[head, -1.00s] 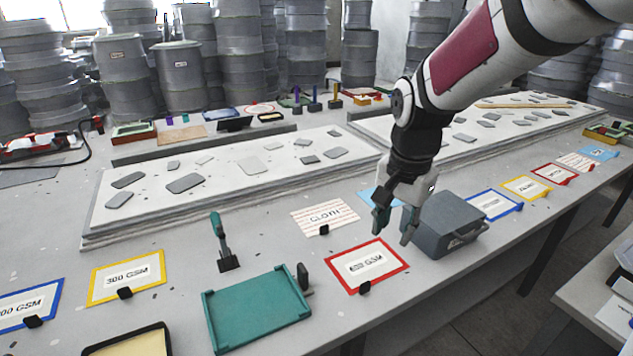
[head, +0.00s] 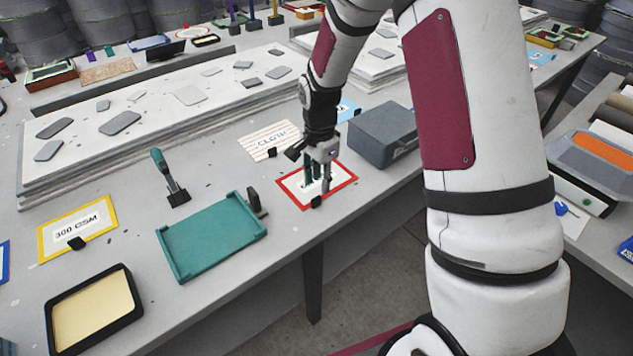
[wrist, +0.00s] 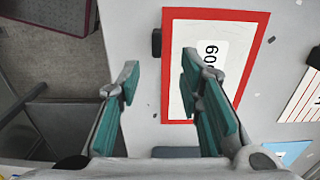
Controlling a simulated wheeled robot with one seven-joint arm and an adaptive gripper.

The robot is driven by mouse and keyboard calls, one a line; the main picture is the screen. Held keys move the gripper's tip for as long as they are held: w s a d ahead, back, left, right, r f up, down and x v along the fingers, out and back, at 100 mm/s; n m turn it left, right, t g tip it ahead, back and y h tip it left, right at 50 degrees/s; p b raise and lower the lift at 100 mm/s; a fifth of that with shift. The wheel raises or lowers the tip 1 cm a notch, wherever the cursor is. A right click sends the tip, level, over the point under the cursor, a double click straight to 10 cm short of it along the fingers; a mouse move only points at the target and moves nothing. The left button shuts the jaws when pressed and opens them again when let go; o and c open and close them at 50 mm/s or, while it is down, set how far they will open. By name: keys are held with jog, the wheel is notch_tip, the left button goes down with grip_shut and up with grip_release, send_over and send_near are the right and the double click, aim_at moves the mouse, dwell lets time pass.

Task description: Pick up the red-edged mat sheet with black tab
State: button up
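The red-edged mat sheet (head: 341,188) lies flat on the table, with its black tab (head: 316,202) at its front edge. In the wrist view the sheet (wrist: 262,32) fills the upper middle, and its tab (wrist: 156,42) stands at its left edge. My gripper (head: 317,186) hangs over the sheet in the head view and hides part of its print. In the wrist view my gripper (wrist: 158,82) has its two green-padded fingers wide apart with nothing between them. The tab is ahead of the gap between the fingertips.
A grey case (head: 381,135) stands right behind the sheet. A striped cloth sheet (head: 268,146) lies behind it to the left. The table's front edge is close.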

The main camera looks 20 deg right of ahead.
aim_at(319, 196)
jog(key=shift+s+f+p, duration=0.2)
jog(key=shift+f+p, duration=0.2)
jog(key=shift+f, duration=2.75)
grip_shut()
